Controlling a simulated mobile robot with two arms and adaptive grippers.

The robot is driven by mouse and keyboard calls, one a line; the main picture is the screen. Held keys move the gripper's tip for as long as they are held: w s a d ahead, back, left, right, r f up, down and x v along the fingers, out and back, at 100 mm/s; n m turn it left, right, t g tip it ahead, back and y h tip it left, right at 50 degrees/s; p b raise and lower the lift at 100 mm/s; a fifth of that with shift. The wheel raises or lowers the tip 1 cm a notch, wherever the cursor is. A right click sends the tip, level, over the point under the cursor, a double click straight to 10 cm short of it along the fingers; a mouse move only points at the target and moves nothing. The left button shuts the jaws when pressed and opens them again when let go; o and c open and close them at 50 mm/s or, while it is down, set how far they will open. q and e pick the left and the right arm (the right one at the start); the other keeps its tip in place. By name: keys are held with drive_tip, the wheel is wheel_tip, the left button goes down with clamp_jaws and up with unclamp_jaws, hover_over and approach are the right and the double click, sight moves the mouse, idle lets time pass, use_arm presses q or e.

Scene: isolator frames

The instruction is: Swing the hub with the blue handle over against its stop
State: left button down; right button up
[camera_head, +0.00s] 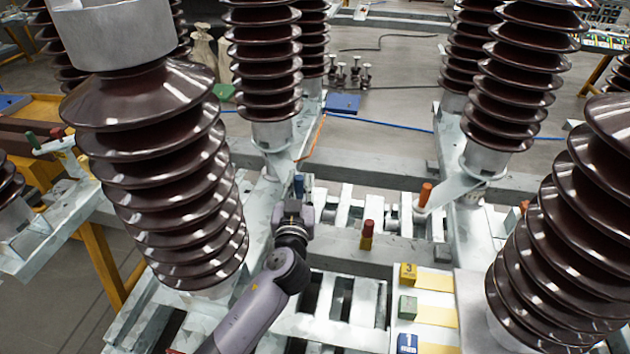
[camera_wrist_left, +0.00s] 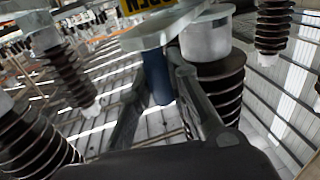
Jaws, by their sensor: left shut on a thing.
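The blue handle (camera_head: 298,184) stands up just beyond my left gripper (camera_head: 294,208) in the head view. My left gripper is shut on it. In the left wrist view the blue handle (camera_wrist_left: 157,77) sits between the two fingers of my left gripper (camera_wrist_left: 160,85), below a pale metal arm (camera_wrist_left: 148,38) with a yellow label. A grey cylindrical hub (camera_wrist_left: 207,42) sits beside that arm, with a brown ribbed insulator (camera_wrist_left: 222,85) next to it. I cannot make out the stop, and the gripper partly hides the handle's base. My right gripper is not in view.
Tall brown insulators (camera_head: 165,170) stand close to the arm on the left, with others behind and right. An orange handle (camera_head: 425,194) stands on another arm at right. A red-and-yellow handle (camera_head: 367,236) stands nearer.

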use_arm(q)
drive_tip(key=shift+s+a, duration=0.15)
drive_tip(key=shift+a, duration=0.55)
drive_tip(key=c, duration=1.5)
unclamp_jaws()
drive_tip(key=shift+d, duration=0.1)
drive_tip(key=s, duration=1.2)
drive_tip(key=shift+a, duration=0.2)
drive_tip(key=shift+c, duration=0.3)
